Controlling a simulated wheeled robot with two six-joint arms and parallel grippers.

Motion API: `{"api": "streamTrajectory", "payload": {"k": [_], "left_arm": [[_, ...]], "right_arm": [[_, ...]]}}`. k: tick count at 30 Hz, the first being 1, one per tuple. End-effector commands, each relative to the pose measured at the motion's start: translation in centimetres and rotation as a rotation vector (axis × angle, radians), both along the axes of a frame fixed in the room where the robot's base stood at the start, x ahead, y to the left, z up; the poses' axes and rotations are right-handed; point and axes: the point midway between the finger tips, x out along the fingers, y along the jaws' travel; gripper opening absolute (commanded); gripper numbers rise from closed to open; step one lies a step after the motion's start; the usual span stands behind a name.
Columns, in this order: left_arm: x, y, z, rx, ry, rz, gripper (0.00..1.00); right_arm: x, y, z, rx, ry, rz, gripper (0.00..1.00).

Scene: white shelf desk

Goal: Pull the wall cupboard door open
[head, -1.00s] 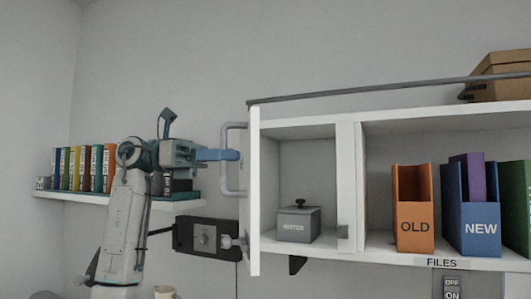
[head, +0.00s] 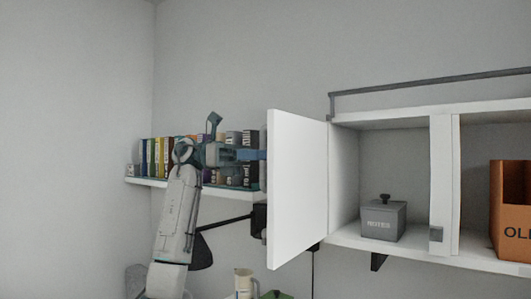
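The white wall cupboard door (head: 297,190) stands wide open in the head view, its inner face towards me. It is hinged at the left side of the cupboard (head: 342,190) and swung out to the left. My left gripper (head: 252,154) is at the door's outer side, by its free edge. My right gripper is out of view.
A grey lidded box (head: 383,220) stands in the open compartment. An orange file holder (head: 511,210) is in the compartment to its right. A wall shelf of books (head: 190,189) is behind my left arm. A pale jug (head: 243,283) and a green object (head: 277,295) are below.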

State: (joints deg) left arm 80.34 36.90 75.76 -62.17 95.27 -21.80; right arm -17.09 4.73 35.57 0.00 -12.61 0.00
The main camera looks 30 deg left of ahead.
Motion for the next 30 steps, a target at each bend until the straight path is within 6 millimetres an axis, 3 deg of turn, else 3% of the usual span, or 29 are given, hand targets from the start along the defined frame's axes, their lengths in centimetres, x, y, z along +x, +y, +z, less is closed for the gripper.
{"api": "streamTrajectory", "payload": {"k": [10,11,12,14,23,30], "left_arm": [[0.1,0.1,0.1,-0.003,0.001,0.003,0.00],[0.1,0.1,0.1,-0.003,0.001,0.003,0.14],[0.1,0.1,0.1,-0.002,0.001,0.003,0.22],[0.0,0.1,0.1,-0.002,0.001,0.002,0.30],[0.0,0.3,0.0,-0.001,0.000,0.002,0.30],[-0.5,3.9,-0.2,-0.003,0.001,0.005,0.30]], "right_arm": [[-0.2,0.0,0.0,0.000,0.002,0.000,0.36],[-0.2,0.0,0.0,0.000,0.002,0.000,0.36],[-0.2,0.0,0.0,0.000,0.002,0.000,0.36],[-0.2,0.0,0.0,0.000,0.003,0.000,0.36],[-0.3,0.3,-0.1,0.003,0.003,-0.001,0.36],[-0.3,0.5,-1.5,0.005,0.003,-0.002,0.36]]}}
